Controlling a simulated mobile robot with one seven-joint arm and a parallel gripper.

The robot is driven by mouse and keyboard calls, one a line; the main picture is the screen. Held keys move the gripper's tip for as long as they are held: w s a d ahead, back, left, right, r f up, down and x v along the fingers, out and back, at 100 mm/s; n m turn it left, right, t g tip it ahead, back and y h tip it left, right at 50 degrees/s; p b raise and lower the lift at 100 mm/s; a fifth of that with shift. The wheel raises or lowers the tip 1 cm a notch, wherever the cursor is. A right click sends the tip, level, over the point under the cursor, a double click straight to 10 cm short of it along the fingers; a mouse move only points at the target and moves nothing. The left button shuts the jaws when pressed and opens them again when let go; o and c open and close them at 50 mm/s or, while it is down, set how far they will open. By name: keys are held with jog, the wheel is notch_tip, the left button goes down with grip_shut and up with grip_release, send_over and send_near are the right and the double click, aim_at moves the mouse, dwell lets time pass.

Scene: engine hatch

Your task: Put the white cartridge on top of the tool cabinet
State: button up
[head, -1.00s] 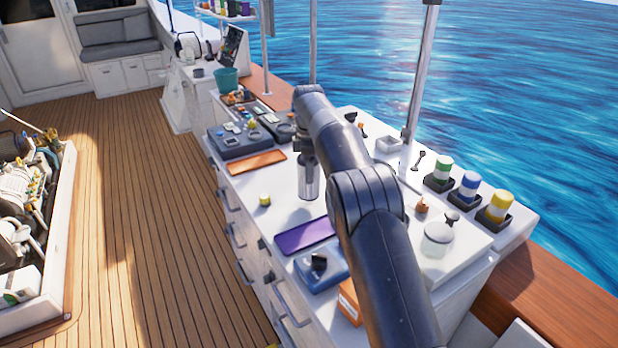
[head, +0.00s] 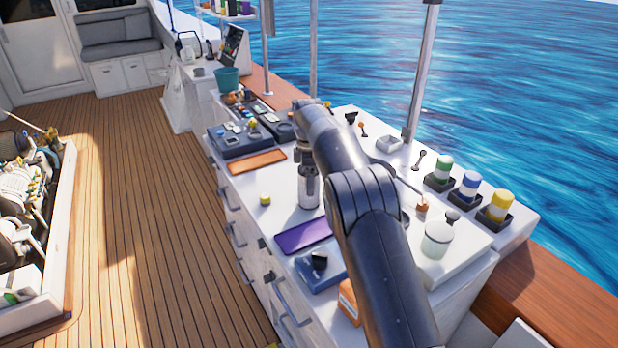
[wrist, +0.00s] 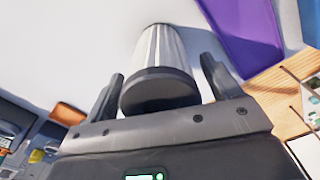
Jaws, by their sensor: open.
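The white cartridge (head: 308,194), a pale ribbed cylinder, stands upright on the white top of the tool cabinet (head: 340,205), left of my arm. In the wrist view the cartridge (wrist: 160,62) lies between my two fingers, with its dark end cap toward me. My gripper (head: 307,172) is at the cartridge's upper end, pointing down. In the wrist view my gripper (wrist: 165,88) is open, with a finger on each side of the cap and a small gap visible. The cartridge appears to touch the cabinet top.
A purple tray (head: 302,236), a blue box (head: 322,270) and a yellow item (head: 265,201) lie close by. An orange tray (head: 257,162) is farther back. A white jar (head: 437,240) and striped cans (head: 468,186) stand to the right.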

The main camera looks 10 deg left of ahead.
notch_tip(320, 180, up, 11)
jog(key=shift+r, duration=0.65)
